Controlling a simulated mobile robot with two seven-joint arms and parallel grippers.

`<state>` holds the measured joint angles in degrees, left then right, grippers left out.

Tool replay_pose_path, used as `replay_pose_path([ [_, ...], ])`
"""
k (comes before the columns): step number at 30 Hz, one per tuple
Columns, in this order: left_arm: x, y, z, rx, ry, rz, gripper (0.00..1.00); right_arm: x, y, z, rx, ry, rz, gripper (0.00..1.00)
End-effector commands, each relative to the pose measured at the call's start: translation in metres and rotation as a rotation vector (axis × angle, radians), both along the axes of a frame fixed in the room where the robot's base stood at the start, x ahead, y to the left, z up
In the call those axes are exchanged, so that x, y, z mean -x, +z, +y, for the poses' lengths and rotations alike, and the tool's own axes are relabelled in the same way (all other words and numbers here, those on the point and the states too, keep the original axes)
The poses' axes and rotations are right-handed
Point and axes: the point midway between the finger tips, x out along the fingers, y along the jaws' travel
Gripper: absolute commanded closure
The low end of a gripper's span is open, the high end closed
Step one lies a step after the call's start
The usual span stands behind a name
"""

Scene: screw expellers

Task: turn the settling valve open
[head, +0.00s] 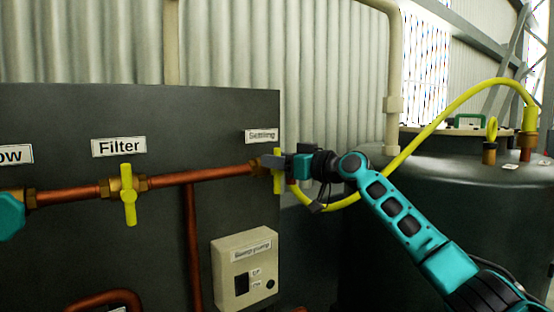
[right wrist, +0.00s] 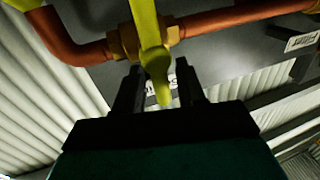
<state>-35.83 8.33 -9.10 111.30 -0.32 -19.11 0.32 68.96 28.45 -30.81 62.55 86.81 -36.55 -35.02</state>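The settling valve has a yellow handle (head: 278,172) that stands upright, across the copper pipe, below a blurred label reading "Settling" (head: 262,136). My right gripper (head: 277,162) is at this handle, coming from the right. In the right wrist view the yellow handle (right wrist: 151,45) reaches down between the two dark fingers of my right gripper (right wrist: 159,90). The fingers are apart, with a gap seen on both sides of the handle. The gripper hides part of the valve in the head view. My left gripper does not show.
The filter valve (head: 129,195) has an upright yellow handle further left on the dark panel (head: 60,125). A switch box (head: 245,268) is mounted below the pipe. A yellow hose (head: 445,112) arches over to the dark tank (head: 480,185) at right, close to my right arm.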

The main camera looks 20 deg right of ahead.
Motion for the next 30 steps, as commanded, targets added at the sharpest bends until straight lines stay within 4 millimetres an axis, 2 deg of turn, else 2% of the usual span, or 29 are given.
replay_pose_path([
  [10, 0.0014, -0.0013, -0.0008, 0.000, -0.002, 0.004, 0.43, -0.0026, -0.0005, 0.0024, -0.001, 0.001, 0.001, 0.60],
  [23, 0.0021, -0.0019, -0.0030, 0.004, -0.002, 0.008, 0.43, -0.0024, -0.0005, 0.0022, 0.000, 0.000, 0.001, 1.00],
  [30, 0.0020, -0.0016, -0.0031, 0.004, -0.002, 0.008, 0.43, -0.0024, -0.0005, 0.0024, 0.007, 0.001, -0.001, 1.00],
])
